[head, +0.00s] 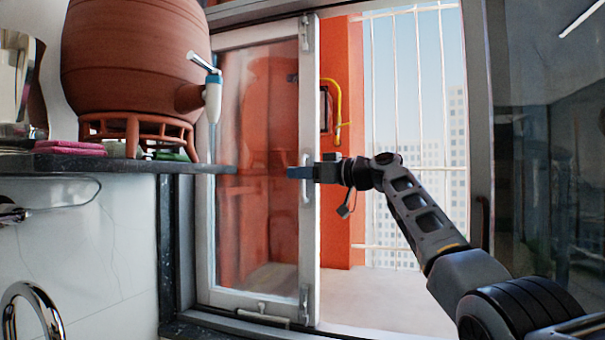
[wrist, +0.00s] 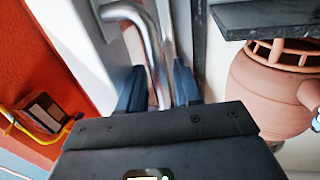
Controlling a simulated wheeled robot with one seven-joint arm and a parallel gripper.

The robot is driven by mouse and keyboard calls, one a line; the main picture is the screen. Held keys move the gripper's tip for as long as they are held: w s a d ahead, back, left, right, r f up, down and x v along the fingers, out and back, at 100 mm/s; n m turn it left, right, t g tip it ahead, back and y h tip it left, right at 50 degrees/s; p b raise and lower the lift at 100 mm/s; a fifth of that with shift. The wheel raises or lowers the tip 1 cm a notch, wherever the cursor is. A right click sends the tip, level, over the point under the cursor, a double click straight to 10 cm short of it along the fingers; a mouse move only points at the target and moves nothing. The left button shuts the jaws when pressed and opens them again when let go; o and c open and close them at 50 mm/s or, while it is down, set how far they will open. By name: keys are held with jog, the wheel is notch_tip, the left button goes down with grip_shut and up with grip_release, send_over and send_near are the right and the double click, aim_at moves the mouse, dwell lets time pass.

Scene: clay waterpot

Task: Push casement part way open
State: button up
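The casement (head: 309,240) is a tall white-framed glass panel at the window, left of centre in the head view. An opening shows beside its right edge. Its upright handle (head: 306,190) is on the right stile. It shows as a bent metallic bar in the wrist view (wrist: 151,45). My gripper (head: 298,172) is at the handle, reaching in from the right. In the wrist view its two dark blue fingers (wrist: 160,92) lie on either side of the bar, close against it. The finger contact is partly hidden by the gripper body.
A large clay waterpot (head: 135,60) with a tap (head: 212,98) stands on a clay stand (head: 135,128) on the dark shelf (head: 100,165), left of the casement. Outside are white bars (head: 420,90), an orange wall (head: 340,220) and a yellow pipe (head: 338,105). A chrome faucet (head: 35,295) is lower left.

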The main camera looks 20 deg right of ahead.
grip_shut()
dwell(0.4)
